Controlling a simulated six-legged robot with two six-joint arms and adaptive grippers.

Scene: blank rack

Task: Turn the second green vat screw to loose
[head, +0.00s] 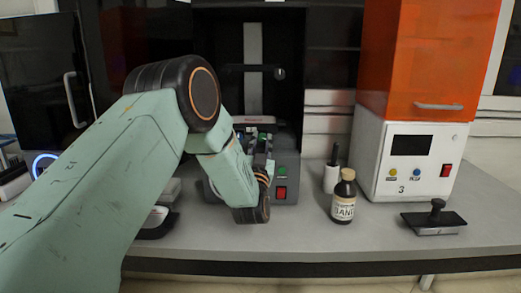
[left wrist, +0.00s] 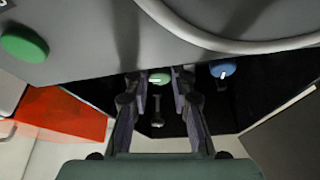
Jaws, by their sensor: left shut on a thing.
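The green vat screw (left wrist: 160,78) shows in the left wrist view with a pale mark that lies roughly crosswise. My left gripper (left wrist: 160,92) has one finger on each side of it and is shut on it. A blue screw (left wrist: 222,68) with a pale mark stands to the right in the left wrist view. My right gripper is not in view.
The middle machine's front has a green button (head: 283,171) and a red switch (head: 280,192). Right of it stand a brown bottle (head: 344,195), a white machine with orange cover (head: 412,55), and a black plate with knob (head: 433,221). The bench front (head: 300,235) is clear.

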